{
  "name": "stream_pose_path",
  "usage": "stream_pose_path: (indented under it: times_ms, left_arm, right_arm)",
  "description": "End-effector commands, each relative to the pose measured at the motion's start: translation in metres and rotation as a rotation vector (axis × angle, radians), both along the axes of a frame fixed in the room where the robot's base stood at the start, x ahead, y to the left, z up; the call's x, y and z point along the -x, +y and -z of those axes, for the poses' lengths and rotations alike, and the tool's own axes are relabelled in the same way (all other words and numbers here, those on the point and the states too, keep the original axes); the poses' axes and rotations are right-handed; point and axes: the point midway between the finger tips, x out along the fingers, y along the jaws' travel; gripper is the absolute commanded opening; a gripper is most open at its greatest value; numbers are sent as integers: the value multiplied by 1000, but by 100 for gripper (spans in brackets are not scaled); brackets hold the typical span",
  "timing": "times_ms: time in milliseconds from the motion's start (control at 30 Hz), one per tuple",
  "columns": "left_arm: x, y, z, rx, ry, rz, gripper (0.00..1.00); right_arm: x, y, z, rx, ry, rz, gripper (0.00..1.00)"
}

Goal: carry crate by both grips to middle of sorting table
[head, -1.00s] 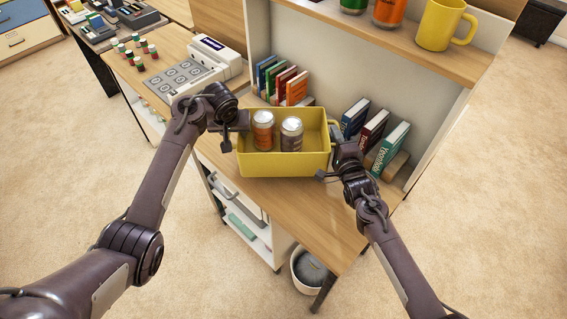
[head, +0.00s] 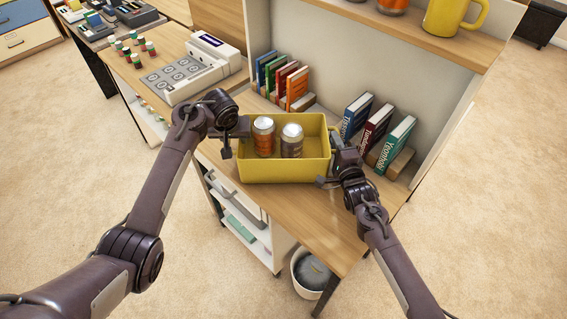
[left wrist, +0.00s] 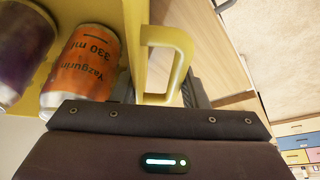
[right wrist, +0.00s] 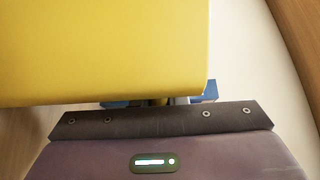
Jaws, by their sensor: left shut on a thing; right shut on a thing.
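The yellow crate (head: 284,172) is upright over the wooden table (head: 308,212), in front of the shelf unit. Whether its base touches the tabletop I cannot tell. It holds an orange can (head: 263,138) and a dark can with a silver top (head: 291,142), both upright. My left gripper (head: 234,135) is shut on the crate's left grip; that yellow loop (left wrist: 178,62) shows in the left wrist view. My right gripper (head: 335,160) is shut on the right grip, mostly hidden. The crate wall (right wrist: 105,50) fills much of the right wrist view.
Books stand behind the crate (head: 283,82) and to its right (head: 380,130), close to my right gripper. A label machine (head: 195,70) is at the left. A shelf with a yellow mug (head: 455,15) overhangs behind. A bin (head: 311,270) stands below. Bare tabletop lies in front.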

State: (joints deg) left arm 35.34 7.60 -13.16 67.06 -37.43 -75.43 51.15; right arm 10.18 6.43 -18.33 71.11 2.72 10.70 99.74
Motion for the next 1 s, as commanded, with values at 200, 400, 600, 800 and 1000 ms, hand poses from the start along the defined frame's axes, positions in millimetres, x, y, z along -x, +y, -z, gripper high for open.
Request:
stream_pose_path:
  times_ms: [200, 400, 600, 800, 1000]
  left_arm:
    - [0, 0, 1, 0, -1, -1, 62]
    - [0, 0, 1, 0, 0, 0, 62]
    - [3, -2, -9, 4, -3, 2, 62]
    - [18, -3, -44, 5, -4, 0, 62]
    - [34, -4, -83, 5, -5, 0, 62]
  right_arm:
    - [0, -1, 2, 1, 2, 2, 34]
    - [0, 0, 1, 0, 1, 1, 34]
    - [0, 0, 1, 0, 0, 0, 34]
    - [0, 0, 1, 0, 0, 0, 34]
    - [0, 0, 1, 0, 0, 0, 34]
